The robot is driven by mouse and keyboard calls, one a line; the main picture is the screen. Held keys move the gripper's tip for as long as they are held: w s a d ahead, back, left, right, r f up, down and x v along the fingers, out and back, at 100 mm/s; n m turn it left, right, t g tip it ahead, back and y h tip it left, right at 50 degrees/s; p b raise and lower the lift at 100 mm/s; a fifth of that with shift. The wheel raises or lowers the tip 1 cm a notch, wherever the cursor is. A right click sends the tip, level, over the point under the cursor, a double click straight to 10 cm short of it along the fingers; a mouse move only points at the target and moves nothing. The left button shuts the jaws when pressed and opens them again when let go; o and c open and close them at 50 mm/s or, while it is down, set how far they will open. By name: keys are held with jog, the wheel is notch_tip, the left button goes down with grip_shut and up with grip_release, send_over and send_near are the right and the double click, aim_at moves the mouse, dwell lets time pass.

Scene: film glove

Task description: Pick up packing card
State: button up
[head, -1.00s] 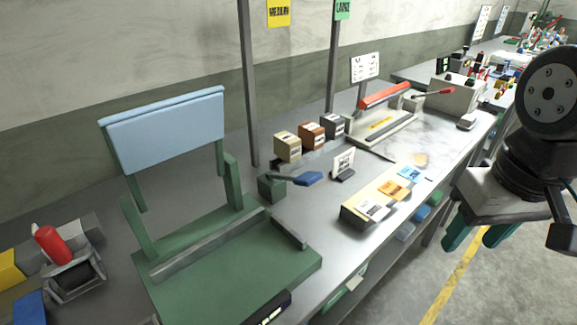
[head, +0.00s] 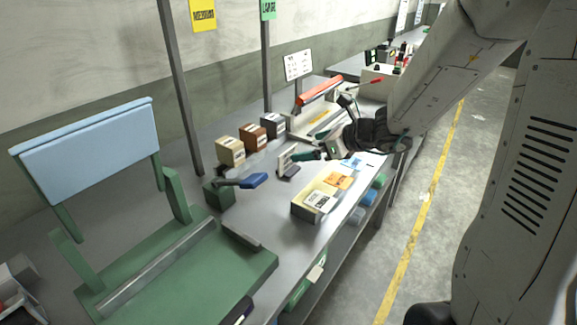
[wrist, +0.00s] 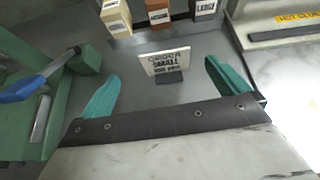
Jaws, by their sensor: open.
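The packing card (head: 284,160) is a small white card standing upright in a dark stand (head: 290,171) on the grey bench. In the wrist view the card (wrist: 165,61) faces the camera, with dark print that includes the word "SMALL". My gripper (head: 306,155) is open, its teal fingers pointing at the card. In the wrist view my gripper (wrist: 160,73) has one finger to each side of the card, which stands a little beyond the fingertips, apart from them. In the head view my fingers partly overlap the card's right side.
Three small boxes (head: 254,137) stand behind the card. A blue-handled tool (head: 245,181) on a green block lies to its left. A tray with labelled compartments (head: 315,199) is at the bench's front edge. A red-handled sealer (head: 322,90) stands behind right. A large green fixture (head: 170,270) fills the left.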

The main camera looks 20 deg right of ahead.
aim_at(289, 150)
jog(key=x, duration=0.8)
jog(key=shift+d+f, duration=0.2)
jog(key=shift+d, duration=0.05)
jog(key=shift+c, duration=0.3)
jog(key=c, duration=1.1)
